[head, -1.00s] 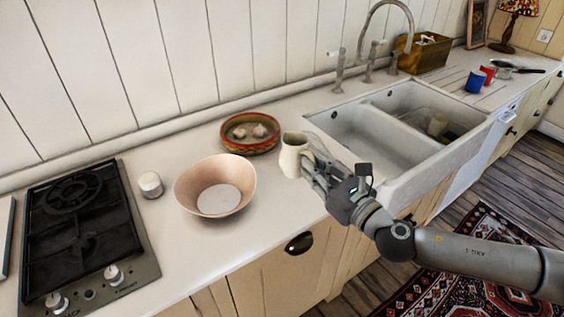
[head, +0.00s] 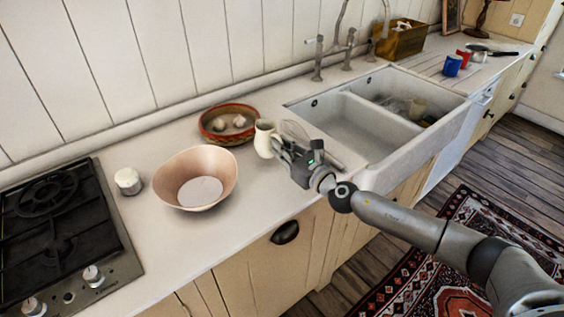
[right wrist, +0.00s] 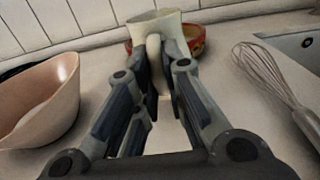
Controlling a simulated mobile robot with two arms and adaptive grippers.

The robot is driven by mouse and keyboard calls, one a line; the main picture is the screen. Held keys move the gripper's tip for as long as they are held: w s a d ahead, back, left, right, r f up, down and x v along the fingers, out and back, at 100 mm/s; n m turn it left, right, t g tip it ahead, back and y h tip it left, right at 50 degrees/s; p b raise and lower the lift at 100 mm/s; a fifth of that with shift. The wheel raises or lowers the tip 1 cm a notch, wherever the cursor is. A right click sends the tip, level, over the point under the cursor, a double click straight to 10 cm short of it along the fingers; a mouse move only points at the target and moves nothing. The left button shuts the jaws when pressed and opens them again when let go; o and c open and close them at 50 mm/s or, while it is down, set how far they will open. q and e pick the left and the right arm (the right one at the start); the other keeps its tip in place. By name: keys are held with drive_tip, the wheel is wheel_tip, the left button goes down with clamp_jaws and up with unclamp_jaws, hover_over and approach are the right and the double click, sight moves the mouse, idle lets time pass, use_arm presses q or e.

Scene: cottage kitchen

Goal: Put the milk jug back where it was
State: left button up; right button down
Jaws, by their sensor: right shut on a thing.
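The milk jug (head: 265,139) is cream-coloured and upright, between the patterned red bowl and the sink. My right gripper (head: 281,150) is shut on its handle from the front right. In the right wrist view the jug (right wrist: 154,24) stands beyond the fingers, with the handle between the fingertips (right wrist: 158,58). I cannot tell whether its base touches the counter; the fingers hide part of it. My left gripper is not in view.
A pink bowl (head: 186,165) with pale contents stands left of the jug. The patterned red bowl (head: 205,125) holds garlic bulbs. A whisk (right wrist: 262,72) lies close to the right of my gripper. The sink (head: 372,160) is further right, the hob (head: 60,215) far left.

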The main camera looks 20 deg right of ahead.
drive_tip(key=shift+w+f+b, duration=0.15)
drive_tip(key=shift+f+b, duration=0.35)
drive_tip(key=shift+f, duration=0.35)
drive_tip(key=shift+w+f+b, duration=0.1)
drive_tip(key=shift+f+b, duration=0.4)
drive_tip(key=shift+f, duration=0.35)
drive_tip(key=c, duration=1.9)
unclamp_jaws()
drive_tip(key=shift+f, duration=0.2)
drive_tip(key=shift+c, duration=0.2)
drive_tip(key=o, duration=0.4)
drive_tip(key=shift+r, duration=0.15)
drive_tip(key=shift+s+d, duration=0.1)
drive_tip(key=shift+s, duration=0.05)
drive_tip(key=b+v, duration=0.1)
drive_tip(key=v, duration=0.9)
drive_tip(key=shift+s+d+b, duration=0.1)
drive_tip(key=shift+s+b, duration=0.05)
drive_tip(key=shift+b, duration=0.15)
drive_tip(key=shift+s+d+r, duration=0.1)
drive_tip(key=shift+s+d, duration=0.1)
drive_tip(key=shift+s, duration=0.5)
